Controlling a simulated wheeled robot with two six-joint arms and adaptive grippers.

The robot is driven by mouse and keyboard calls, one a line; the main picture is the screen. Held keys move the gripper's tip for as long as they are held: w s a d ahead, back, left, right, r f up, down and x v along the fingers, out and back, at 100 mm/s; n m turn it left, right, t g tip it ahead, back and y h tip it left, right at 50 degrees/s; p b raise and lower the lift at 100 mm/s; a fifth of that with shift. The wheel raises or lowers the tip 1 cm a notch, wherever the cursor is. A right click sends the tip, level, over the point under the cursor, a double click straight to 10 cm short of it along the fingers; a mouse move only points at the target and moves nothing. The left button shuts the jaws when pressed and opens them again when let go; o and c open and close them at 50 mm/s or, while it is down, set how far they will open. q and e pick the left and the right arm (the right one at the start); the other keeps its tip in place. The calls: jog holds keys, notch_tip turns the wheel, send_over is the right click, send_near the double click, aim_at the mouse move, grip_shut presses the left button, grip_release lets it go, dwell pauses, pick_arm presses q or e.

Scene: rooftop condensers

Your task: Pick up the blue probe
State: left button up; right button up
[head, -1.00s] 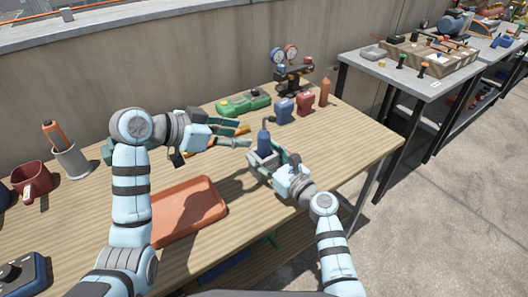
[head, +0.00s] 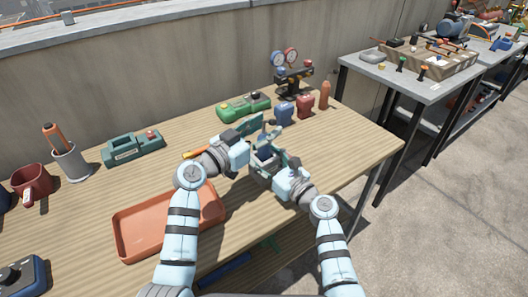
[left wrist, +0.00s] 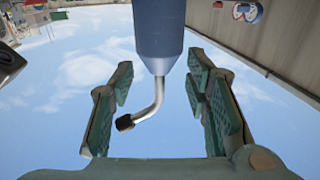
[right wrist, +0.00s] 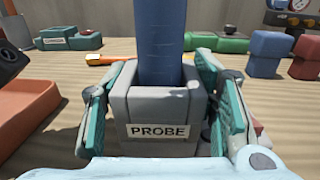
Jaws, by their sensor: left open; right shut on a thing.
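The blue probe is an upright blue cylinder (right wrist: 161,40) with a thin bent metal tip and black end; it also shows in the left wrist view (left wrist: 158,30). Its lower part sits in a grey block (right wrist: 160,108) labelled PROBE. My right gripper (head: 268,160) is shut on this block, with a finger at each side. My left gripper (head: 262,130) is open around the probe's upper part. In the left wrist view the bent tip lies between the spread fingers, with gaps on both sides. In the head view the grippers mostly hide the probe.
An orange tray (head: 128,243) lies left of the grippers. Behind are a teal case (head: 133,147), a green case (head: 232,108), blue (head: 284,113) and red (head: 305,105) containers, and a gauge manifold (head: 292,75). An orange-handled tool (head: 192,154) lies by my left gripper.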

pick_arm(q)
grip_shut()
dwell(0.4)
notch_tip(320, 180, up, 10)
jog(key=shift+r, duration=0.1)
pick_arm(e)
jog(key=o, duration=1.4)
jog(key=shift+o, duration=0.2)
jog(key=o, duration=0.5)
jog(key=shift+c, duration=0.2)
